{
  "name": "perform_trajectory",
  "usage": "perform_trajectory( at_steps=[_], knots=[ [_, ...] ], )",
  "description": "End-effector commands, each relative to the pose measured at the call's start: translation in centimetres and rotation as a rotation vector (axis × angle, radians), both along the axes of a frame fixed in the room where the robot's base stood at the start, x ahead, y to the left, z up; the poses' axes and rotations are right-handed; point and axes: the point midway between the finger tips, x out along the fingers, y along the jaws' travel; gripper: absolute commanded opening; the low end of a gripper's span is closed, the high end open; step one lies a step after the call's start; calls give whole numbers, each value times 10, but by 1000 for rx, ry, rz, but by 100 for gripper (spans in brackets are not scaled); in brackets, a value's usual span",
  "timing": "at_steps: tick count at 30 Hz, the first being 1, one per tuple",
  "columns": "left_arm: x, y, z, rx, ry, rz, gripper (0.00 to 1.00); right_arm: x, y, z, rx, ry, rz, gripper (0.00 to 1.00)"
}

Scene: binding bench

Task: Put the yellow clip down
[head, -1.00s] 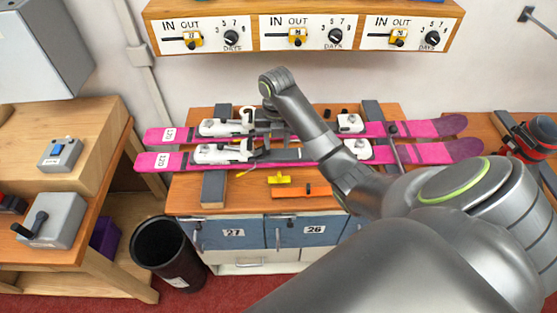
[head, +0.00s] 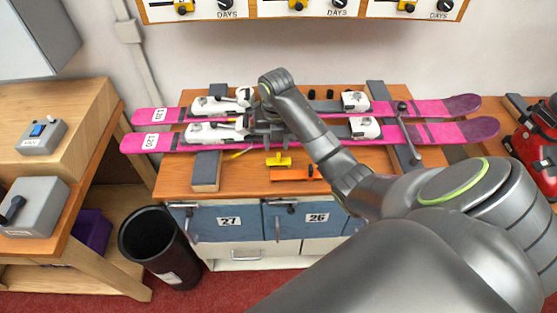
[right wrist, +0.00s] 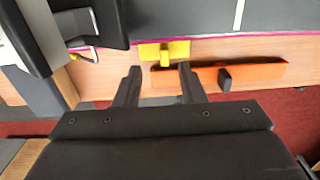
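The yellow clip (head: 278,160) lies on the wooden bench top, in front of the pink skis, just behind an orange block (head: 291,174). In the right wrist view the yellow clip (right wrist: 178,48) is just beyond the fingertips, with an upright tab on it. My right gripper (head: 268,140) is over the near ski, behind the clip in the head view. In the right wrist view its two fingers (right wrist: 160,68) stand apart with nothing held between them. My left gripper is not in view.
Two pink skis (head: 440,135) with white bindings lie across dark supports on the bench. The orange block (right wrist: 255,72) with a dark knob is close beside the clip. A black bin (head: 160,245) stands on the floor left of the blue drawers (head: 228,222). A panel with dials hangs above.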

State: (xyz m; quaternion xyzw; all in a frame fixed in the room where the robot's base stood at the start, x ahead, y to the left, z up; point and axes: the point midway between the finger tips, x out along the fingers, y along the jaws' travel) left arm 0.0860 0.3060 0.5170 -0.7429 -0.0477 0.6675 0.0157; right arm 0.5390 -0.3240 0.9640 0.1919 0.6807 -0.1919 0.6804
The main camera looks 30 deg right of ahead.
Motion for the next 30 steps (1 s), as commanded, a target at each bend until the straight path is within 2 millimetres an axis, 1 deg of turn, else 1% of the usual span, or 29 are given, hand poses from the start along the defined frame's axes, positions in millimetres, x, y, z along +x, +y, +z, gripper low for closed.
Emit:
perform_trajectory(
  at_steps=[5, 6, 7, 9, 12, 15, 20, 21, 22, 29, 30],
  knots=[
    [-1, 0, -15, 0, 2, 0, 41, -2, -3, -20, -1, 1, 0, 36],
    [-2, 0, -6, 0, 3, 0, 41, -3, -4, -20, 0, 4, -1, 36],
    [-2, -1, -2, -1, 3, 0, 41, -3, -5, -24, 1, 5, -1, 36],
    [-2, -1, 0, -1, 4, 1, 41, -4, -5, -36, 1, 5, -2, 36],
    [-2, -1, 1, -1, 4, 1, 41, -3, -5, -46, 0, 4, 0, 36],
    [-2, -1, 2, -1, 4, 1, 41, -3, -5, -51, -1, 1, 0, 36],
    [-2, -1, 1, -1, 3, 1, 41, -3, -5, -52, -1, 0, 1, 36],
    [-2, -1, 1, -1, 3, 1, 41, -3, -5, -52, -1, 0, 1, 35],
    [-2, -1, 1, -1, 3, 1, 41, -3, -5, -52, -1, 1, 1, 31],
    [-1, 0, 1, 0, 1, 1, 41, -3, -5, -52, -1, 0, 0, 1],
    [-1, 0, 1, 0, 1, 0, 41, -3, -5, -52, -1, 0, 0, 0]
  ],
)
